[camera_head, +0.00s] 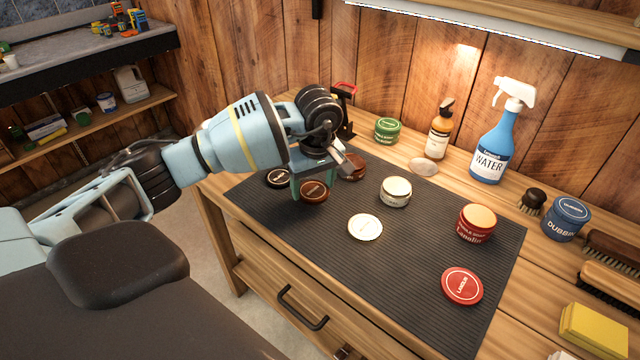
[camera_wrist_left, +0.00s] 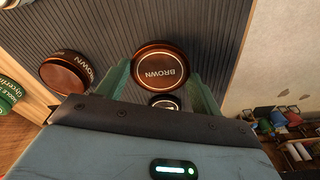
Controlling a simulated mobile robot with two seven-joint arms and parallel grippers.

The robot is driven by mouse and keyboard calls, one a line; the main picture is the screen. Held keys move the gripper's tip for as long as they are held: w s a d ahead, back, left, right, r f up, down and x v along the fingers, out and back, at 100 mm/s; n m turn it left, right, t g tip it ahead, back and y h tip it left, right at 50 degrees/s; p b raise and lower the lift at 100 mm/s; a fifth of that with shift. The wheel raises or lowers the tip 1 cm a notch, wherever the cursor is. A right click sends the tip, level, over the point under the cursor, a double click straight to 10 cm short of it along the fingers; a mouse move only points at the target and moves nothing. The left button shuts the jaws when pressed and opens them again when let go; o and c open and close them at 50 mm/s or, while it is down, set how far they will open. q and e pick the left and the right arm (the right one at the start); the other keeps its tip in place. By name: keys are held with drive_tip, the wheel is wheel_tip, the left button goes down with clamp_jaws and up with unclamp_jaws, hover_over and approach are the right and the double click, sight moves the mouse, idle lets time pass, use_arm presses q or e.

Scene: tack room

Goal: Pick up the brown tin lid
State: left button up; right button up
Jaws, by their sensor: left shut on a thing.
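The brown tin lid (camera_head: 314,192), a round copper-brown disc, is under my left gripper (camera_head: 312,183) at the left part of the dark mat (camera_head: 330,280). In the left wrist view the lid (camera_wrist_left: 161,68), printed BROWN, sits between the two green fingers (camera_wrist_left: 163,80), which are shut on it. I cannot tell whether the lid touches the mat or is just above it. The brown tin (camera_head: 353,166) stands behind, partly hidden by the gripper; it also shows in the left wrist view (camera_wrist_left: 62,73). My right gripper is not in view.
A black lid (camera_head: 278,178) lies just left of the brown lid. A cream lid (camera_head: 365,227), a cream-topped tin (camera_head: 395,191), a red tin (camera_head: 476,223) and a red lid (camera_head: 462,286) are further right. Bottles and a green tin (camera_head: 387,130) stand along the wall. The mat's front middle is clear.

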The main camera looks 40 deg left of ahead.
use_arm(q)
drive_tip(key=s+a+r, duration=0.1)
drive_tip(key=s, duration=1.3)
drive_tip(key=s+d+m+h, duration=0.1)
drive_tip(key=s+d+m, duration=0.2)
drive_tip(key=d+m, duration=0.9)
drive_tip(key=d, duration=0.2)
drive_tip(key=shift+d+m+t+b, duration=0.3)
drive_tip(key=shift+t+b, duration=0.1)
drive_tip(key=shift+w, duration=0.1)
